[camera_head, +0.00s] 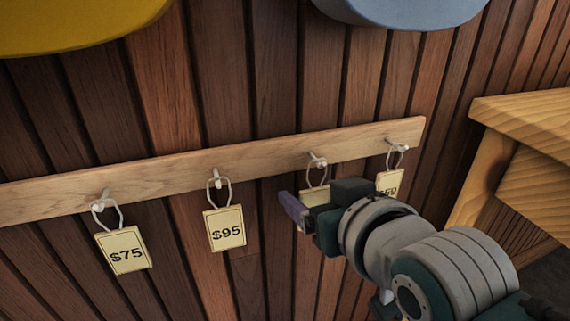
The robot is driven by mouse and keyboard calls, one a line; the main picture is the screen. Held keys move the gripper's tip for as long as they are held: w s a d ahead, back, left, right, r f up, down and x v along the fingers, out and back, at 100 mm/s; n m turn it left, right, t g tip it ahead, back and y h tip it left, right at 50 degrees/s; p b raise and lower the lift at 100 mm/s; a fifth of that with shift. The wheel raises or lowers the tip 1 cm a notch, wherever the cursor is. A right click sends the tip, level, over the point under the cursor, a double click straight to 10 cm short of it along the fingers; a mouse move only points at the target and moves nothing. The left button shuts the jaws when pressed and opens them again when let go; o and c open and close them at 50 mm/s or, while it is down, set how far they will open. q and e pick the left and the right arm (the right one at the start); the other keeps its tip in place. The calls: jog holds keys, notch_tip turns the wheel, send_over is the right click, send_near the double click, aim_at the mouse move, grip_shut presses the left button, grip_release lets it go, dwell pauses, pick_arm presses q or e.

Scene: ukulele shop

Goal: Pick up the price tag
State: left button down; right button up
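Several cream price tags hang by loops from pegs on a wooden rail (265,160). The left one reads $75 (123,250), and the one beside it reads $95 (225,228). The third price tag (318,196) is mostly hidden behind my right gripper (292,211). The rightmost price tag (390,182) is partly covered, and its number is not fully legible. My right gripper comes in from the lower right, with its purple fingertip in front of the third tag. I cannot tell whether it touches that tag or whether its fingers are open. My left gripper is out of view.
The rail runs along a dark wood-plank wall (270,90). A yellow rounded body (70,22) and a blue-grey one (405,10) hang above it. A light wooden bench or table (535,120) stands at the right edge. The space before the two left tags is clear.

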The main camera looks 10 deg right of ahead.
jog(key=c, duration=1.1)
jog(key=shift+r+p, duration=0.45)
jog(key=shift+r, duration=0.2)
jog(key=s+d+p, duration=0.1)
jog(key=s, duration=0.5)
jog(key=s+d+p, duration=0.1)
jog(key=s+p, duration=0.1)
jog(key=s, duration=0.3)
jog(key=s+d+p, duration=0.1)
jog(key=s, duration=0.5)
jog(key=shift+s+d+r+p, duration=0.1)
jog(key=shift+s+d+p, duration=0.15)
jog(key=shift+s+p, duration=0.1)
